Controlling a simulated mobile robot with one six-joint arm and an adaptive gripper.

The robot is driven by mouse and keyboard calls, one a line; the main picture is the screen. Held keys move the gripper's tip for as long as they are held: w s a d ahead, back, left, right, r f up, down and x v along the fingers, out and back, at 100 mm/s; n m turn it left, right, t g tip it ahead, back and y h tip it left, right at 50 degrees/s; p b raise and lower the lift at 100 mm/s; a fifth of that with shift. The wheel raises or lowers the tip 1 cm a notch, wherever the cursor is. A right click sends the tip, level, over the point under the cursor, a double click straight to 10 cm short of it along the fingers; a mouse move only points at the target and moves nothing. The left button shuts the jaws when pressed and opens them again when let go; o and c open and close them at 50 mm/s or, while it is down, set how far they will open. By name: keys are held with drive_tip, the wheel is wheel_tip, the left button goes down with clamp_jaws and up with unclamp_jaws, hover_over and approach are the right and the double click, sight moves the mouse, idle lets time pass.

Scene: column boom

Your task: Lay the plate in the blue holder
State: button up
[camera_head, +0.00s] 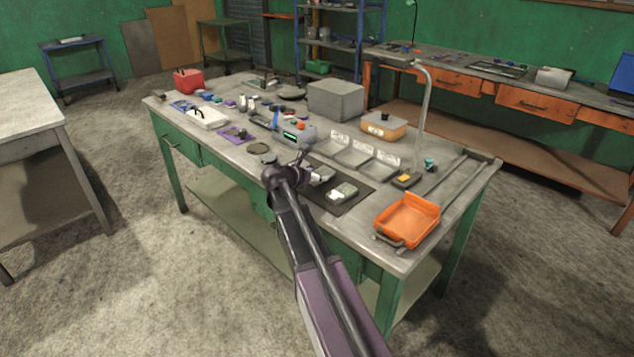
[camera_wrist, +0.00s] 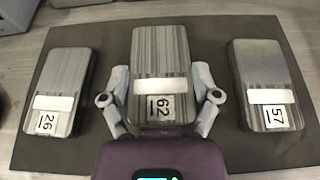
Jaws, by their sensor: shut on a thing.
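My gripper (camera_wrist: 161,85) is shut on a grey streaked plate (camera_wrist: 160,55) marked 62, with one finger at each side of it. This plate looks larger than its neighbours in the wrist view, but I cannot tell for certain how high it is above the dark mat (camera_wrist: 215,150). In the head view my gripper (camera_head: 303,168) is over the left part of the mat (camera_head: 354,205). A blue upright thing (camera_head: 275,117) stands behind my gripper beside a grey device; I cannot tell whether it is the blue holder.
Plate 26 (camera_wrist: 60,80) lies left and plate 57 (camera_wrist: 262,65) right on the mat. Clear trays (camera_head: 352,154) stand behind the mat, and an orange tray (camera_head: 407,220) is at the table's right front. A bent lamp-like pole (camera_head: 424,110) rises behind. Small items crowd the left part.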

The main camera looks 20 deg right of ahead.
drive_tip(key=shift+f+b, duration=0.3)
drive_tip(key=shift+f, duration=0.25)
drive_tip(key=shift+f, duration=0.1)
drive_tip(key=o, duration=1.1)
drive_tip(key=shift+o, duration=0.2)
drive_tip(key=shift+r, duration=0.2)
drive_tip(key=p+v, duration=0.4)
drive_tip(key=v, duration=0.8)
drive_tip(key=shift+f+p, duration=0.15)
drive_tip(key=shift+p, duration=0.2)
